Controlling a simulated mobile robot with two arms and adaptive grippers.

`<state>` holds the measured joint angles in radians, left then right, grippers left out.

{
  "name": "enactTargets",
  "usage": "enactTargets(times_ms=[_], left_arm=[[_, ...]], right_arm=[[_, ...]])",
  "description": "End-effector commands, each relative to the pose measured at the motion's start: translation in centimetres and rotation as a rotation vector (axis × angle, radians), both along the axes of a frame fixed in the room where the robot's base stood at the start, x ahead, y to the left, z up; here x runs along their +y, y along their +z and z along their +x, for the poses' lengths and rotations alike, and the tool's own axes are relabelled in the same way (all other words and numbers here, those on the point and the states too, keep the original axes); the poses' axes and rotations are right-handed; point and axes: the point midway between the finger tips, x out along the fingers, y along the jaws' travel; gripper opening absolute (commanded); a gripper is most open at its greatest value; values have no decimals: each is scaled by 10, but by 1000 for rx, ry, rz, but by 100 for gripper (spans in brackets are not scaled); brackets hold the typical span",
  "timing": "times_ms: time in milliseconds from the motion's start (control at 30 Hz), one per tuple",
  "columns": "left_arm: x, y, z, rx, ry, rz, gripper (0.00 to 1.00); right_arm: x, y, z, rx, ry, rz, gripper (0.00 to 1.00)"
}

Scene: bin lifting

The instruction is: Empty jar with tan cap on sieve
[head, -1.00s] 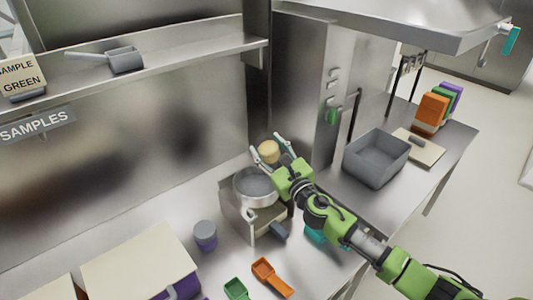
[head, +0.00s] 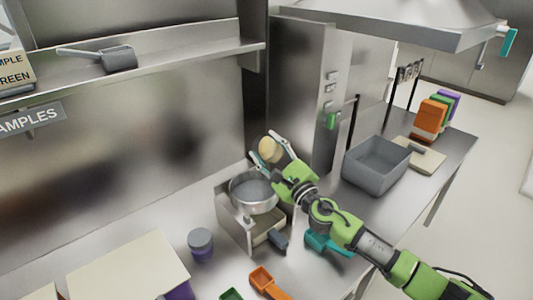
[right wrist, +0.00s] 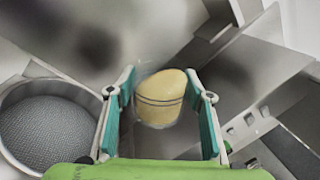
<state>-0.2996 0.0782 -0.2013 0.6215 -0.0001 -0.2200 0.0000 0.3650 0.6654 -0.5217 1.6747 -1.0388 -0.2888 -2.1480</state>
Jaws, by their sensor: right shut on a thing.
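The jar with the tan cap (head: 269,148) is in my right gripper (head: 264,150), just behind the sieve (head: 254,191) in the head view. In the right wrist view the jar (right wrist: 160,97) sits between the two teal finger pads of the right gripper (right wrist: 162,90), tan with thin dark lines round it. It looks tilted. Whether anything is in it cannot be told. The round metal sieve (right wrist: 52,125) shows at the left of that view, its grey mesh bare, with the jar off to its side. My left gripper is not in view.
The sieve rests on a metal stand (head: 235,225). A grey-lidded purple jar (head: 201,244), an orange scoop (head: 268,283) and a teal scoop (head: 325,243) lie around it. A grey bin (head: 376,163) stands to the right. A tall steel cabinet (head: 305,95) rises behind.

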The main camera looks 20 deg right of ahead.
Motion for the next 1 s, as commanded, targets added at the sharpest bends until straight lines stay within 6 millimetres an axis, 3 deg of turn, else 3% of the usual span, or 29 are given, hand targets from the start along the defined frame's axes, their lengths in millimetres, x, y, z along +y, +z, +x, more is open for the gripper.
enactTargets(times_ms=[1000], left_arm=[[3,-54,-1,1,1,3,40]], right_arm=[[2,-9,-1,-157,0,-422,17]])
